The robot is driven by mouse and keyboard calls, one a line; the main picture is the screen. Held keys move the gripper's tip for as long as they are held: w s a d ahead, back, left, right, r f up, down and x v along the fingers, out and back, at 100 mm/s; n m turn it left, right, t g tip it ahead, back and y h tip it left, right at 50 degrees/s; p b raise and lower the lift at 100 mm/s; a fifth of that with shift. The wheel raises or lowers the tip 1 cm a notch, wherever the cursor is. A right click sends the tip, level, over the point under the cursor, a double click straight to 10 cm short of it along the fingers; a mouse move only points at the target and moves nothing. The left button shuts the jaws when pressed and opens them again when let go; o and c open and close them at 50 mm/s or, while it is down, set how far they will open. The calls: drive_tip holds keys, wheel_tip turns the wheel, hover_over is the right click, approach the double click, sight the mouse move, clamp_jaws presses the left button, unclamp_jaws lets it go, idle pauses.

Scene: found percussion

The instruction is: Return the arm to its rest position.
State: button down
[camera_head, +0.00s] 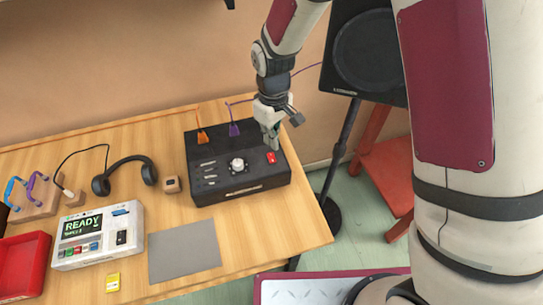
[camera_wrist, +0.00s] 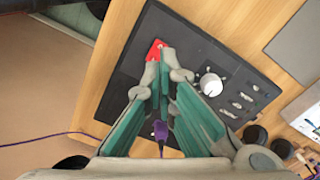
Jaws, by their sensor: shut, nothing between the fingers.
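My gripper (camera_head: 273,146) is shut and empty, pointing down over the right part of a black mixer box (camera_head: 240,190). In the wrist view the closed fingertips (camera_wrist: 163,68) are right beside a red button (camera_wrist: 154,49) on the box and partly cover it. The red button (camera_head: 271,157) also shows just below the fingertips in the head view. I cannot tell whether the fingertips touch it. A white knob (camera_head: 237,165) and several small sliders sit on the box's top. My arm reaches down to the box from above.
Orange (camera_head: 202,136) and purple (camera_head: 234,129) plugs stand at the box's back edge. A speaker (camera_head: 365,50) on a stand is close behind my arm at right. Headphones (camera_head: 125,172), a white READY device (camera_head: 98,236), a grey pad (camera_head: 184,251) and a red tray (camera_head: 8,284) lie leftward.

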idle(0.4)
drive_tip(key=s+d+r+m+t, duration=0.1)
drive_tip(key=s+d+r+m, duration=0.3)
drive_tip(key=r, duration=0.6)
drive_tip(key=s+d+r+t, duration=0.2)
drive_tip(key=d+r, duration=0.5)
drive_tip(key=r, duration=0.3)
drive_tip(key=s+d+r+m+t, duration=0.1)
drive_tip(key=s+d+r+m, duration=0.1)
drive_tip(key=s, duration=0.5)
drive_tip(key=s+d+r+m+t, duration=0.1)
drive_tip(key=s+d+r+m, duration=0.2)
drive_tip(key=s+d+r, duration=0.2)
drive_tip(key=s+r, duration=0.1)
drive_tip(key=s, duration=0.1)
drive_tip(key=shift+s+r+t, duration=0.3)
drive_tip(key=shift+r, duration=0.1)
